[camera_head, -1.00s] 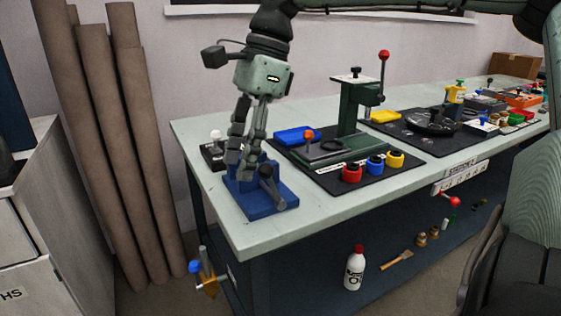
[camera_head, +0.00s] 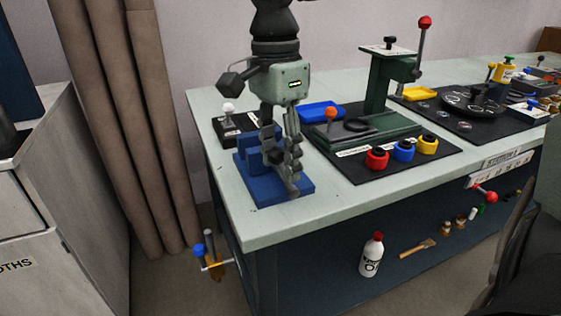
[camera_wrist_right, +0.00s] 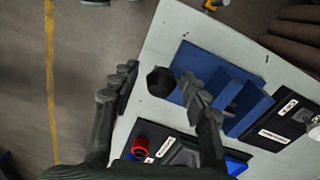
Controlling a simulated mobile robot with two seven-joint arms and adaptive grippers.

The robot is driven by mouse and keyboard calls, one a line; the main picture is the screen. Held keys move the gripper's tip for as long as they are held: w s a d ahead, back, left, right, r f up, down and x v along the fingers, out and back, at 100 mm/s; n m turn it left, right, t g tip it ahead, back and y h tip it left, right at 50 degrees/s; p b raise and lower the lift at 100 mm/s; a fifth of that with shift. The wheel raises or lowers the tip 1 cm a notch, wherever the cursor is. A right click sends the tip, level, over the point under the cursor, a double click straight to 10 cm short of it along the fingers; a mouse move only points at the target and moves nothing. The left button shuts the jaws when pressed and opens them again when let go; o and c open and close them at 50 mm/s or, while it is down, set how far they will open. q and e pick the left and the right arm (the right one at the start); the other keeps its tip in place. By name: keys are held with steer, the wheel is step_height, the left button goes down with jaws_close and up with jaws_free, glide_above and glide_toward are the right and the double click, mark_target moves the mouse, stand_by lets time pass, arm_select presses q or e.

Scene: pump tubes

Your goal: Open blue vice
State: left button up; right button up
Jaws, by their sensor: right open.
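The blue vice (camera_head: 262,191) stands near the left front corner of the workbench. My right gripper (camera_head: 283,174) points down at its front side, fingers apart. In the right wrist view the vice's blue body (camera_wrist_right: 236,88) lies to the right, partly behind one finger. The dark handle end (camera_wrist_right: 160,82) shows between the open fingers of the right gripper (camera_wrist_right: 160,84), apart from both in that picture. In the head view the fingers hide most of the handle. Whether a finger touches the vice cannot be told. My left gripper is not in view.
A black mat (camera_head: 340,178) right of the vice carries a green press (camera_head: 378,85) and red, blue and yellow round parts. A white-knobbed device (camera_head: 230,122) sits behind the vice. The workbench's front edge (camera_head: 300,225) is close; bare bench lies before the vice.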

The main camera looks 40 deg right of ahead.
steer(key=shift+f, duration=0.6)
jaws_close()
